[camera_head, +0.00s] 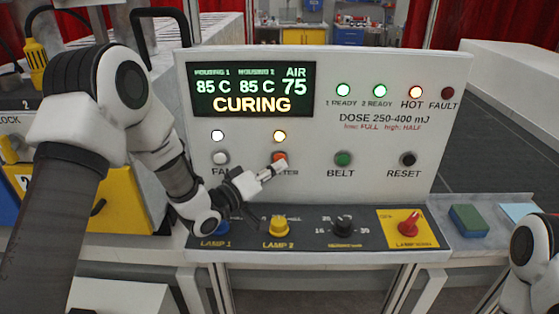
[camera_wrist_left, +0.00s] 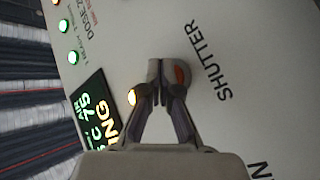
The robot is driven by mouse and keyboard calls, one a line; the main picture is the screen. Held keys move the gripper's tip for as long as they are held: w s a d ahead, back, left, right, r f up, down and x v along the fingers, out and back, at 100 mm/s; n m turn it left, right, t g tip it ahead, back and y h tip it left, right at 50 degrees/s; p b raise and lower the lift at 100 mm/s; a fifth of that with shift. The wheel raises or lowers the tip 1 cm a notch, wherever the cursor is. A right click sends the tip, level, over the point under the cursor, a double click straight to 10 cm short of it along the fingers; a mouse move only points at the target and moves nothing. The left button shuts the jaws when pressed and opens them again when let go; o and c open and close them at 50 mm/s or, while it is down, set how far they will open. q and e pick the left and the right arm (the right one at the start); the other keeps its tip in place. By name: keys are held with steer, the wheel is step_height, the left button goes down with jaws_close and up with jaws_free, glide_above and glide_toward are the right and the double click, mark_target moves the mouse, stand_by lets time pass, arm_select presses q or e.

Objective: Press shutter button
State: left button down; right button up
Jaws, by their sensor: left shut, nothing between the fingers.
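The orange-red shutter button (camera_head: 279,157) is on the upright white control panel (camera_head: 300,195), under a lit amber lamp (camera_head: 279,136). My left gripper (camera_head: 271,172) is shut and empty, with its tips at the button's lower left in the head view. In the left wrist view the gripper tips (camera_wrist_left: 166,66) overlap the shutter button (camera_wrist_left: 183,75) and hide part of it; the label SHUTTER (camera_wrist_left: 225,75) reads clearly. I cannot tell whether the tips touch the button. My right gripper is out of view; only part of that arm shows at the lower right.
A display (camera_head: 252,90) reads CURING. The fan button (camera_head: 220,158), green belt button (camera_head: 343,159) and black reset button (camera_head: 408,159) share the shutter's row. Below, a sloped ledge carries knobs, including a yellow lamp 2 knob (camera_head: 279,227) and a red one (camera_head: 409,223).

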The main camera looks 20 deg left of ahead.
arm_select(q)
steer(key=shift+w+a, duration=0.1)
steer(key=shift+w, duration=0.25)
stand_by(0.7)
steer(key=shift+s+d, duration=0.25)
steer(key=shift+s, duration=0.55)
steer(key=s, duration=0.2)
steer(key=s+d+b, duration=0.1)
steer(key=s, duration=0.1)
steer(key=shift+s+d, duration=0.15)
steer(key=shift+s, duration=0.25)
stand_by(0.4)
